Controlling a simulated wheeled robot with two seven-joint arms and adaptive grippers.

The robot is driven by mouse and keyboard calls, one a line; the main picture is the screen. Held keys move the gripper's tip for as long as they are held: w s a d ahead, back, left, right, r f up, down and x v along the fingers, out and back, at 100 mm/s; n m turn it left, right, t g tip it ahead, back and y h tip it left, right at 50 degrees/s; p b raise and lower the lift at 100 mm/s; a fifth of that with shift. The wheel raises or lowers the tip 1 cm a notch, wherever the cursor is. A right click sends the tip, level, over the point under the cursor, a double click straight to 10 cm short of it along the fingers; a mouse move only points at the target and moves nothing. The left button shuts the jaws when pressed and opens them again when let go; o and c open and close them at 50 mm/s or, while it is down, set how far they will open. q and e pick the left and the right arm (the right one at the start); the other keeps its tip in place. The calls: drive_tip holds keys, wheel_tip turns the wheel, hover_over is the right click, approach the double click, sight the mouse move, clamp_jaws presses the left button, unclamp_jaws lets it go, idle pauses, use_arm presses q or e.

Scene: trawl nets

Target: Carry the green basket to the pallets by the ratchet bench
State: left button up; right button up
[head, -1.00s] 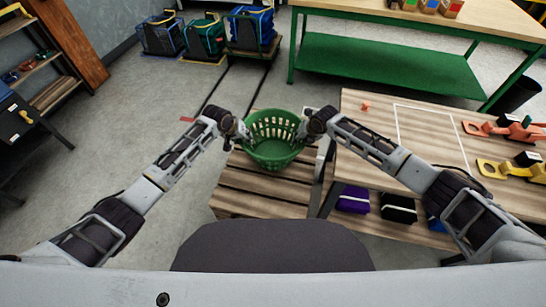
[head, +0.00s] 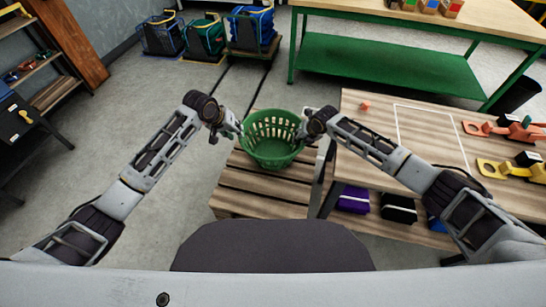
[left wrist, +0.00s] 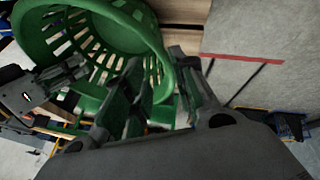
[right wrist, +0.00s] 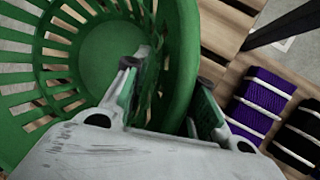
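The green slatted basket (head: 270,153) stands upright on a wooden pallet (head: 262,184) in the head view. My left gripper (head: 238,129) is at the basket's left rim. In the left wrist view its fingers (left wrist: 157,75) are spread, with the basket's rim (left wrist: 163,55) close to and partly between them. My right gripper (head: 301,132) is at the right rim. In the right wrist view its fingers (right wrist: 168,90) stand apart on either side of the basket wall (right wrist: 182,50), one inside and one outside. Firm contact cannot be made out.
A wooden bench (head: 375,150) with orange and yellow ratchets (head: 510,170) stands close on the right, purple and black bundles (head: 353,199) below it. A green-framed table (head: 390,66) is behind. Loaded crates (head: 204,40) stand at the back left. The floor at left is clear.

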drive_tip(key=shift+r, duration=0.1)
idle(0.5)
drive_tip(key=v, duration=1.1)
drive_tip(key=shift+s+d+r, duration=0.15)
drive_tip(key=shift+s+r, duration=0.05)
drive_tip(key=shift+r, duration=0.1)
idle(0.7)
